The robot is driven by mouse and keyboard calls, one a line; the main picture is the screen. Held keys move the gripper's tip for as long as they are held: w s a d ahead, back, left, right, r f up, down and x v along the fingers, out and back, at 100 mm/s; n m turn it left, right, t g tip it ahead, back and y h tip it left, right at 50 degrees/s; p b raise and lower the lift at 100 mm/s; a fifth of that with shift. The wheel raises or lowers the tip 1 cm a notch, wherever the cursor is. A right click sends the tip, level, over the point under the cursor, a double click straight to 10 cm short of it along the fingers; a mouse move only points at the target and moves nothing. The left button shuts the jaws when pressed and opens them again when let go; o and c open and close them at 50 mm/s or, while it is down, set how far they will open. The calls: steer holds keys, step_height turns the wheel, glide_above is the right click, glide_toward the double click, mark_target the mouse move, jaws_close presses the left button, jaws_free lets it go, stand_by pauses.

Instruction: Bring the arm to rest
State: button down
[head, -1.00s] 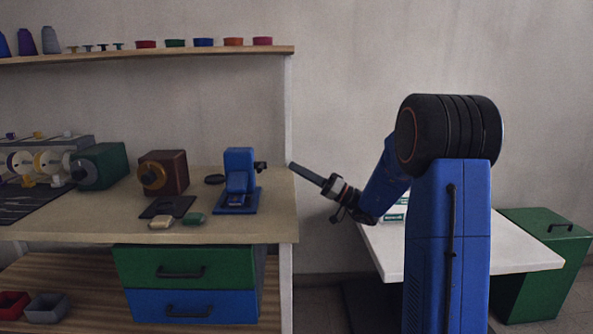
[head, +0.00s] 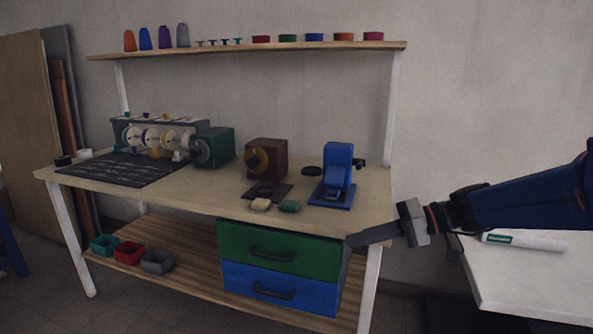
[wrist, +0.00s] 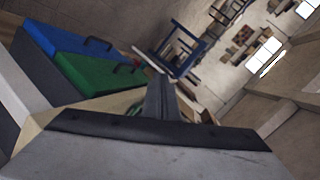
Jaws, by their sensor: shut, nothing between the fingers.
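My gripper (head: 350,243) shows at the right in the head view, at the end of my blue arm, which reaches in from the right edge. Its dark fingers are shut with nothing between them. They point left and overlap the right end of the green drawer (head: 270,252) in the picture; I cannot tell whether they touch it. In the wrist view the closed fingers (wrist: 162,98) stand up from the grey gripper body, with the green drawer (wrist: 95,82) and the blue drawer (wrist: 60,45) to their left.
The workbench (head: 215,190) carries a blue device (head: 338,175), a brown box (head: 266,160), a green box (head: 214,147) and a dark mat (head: 120,170). A shelf (head: 250,48) with spools runs above. A white table (head: 520,275) with a white roll (head: 523,241) stands at right.

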steer(key=s+d+f+m+g+h, duration=0.1)
steer(key=s+d+f+h, duration=0.15)
steer(key=s, duration=0.35)
steer(key=s+d+f+h, duration=0.1)
steer(key=s+f+h, duration=0.3)
steer(key=s, duration=0.3)
steer(key=s+d+f+m+t+h, duration=0.2)
steer(key=s+d+h, duration=0.4)
steer(key=d, duration=0.4)
steer(key=shift+s+d+f+m+t+h, duration=0.3)
steer(key=shift+s+d+f+t+h, duration=0.1)
steer(key=shift+s+f+t, duration=0.25)
steer(key=shift+w, duration=0.1)
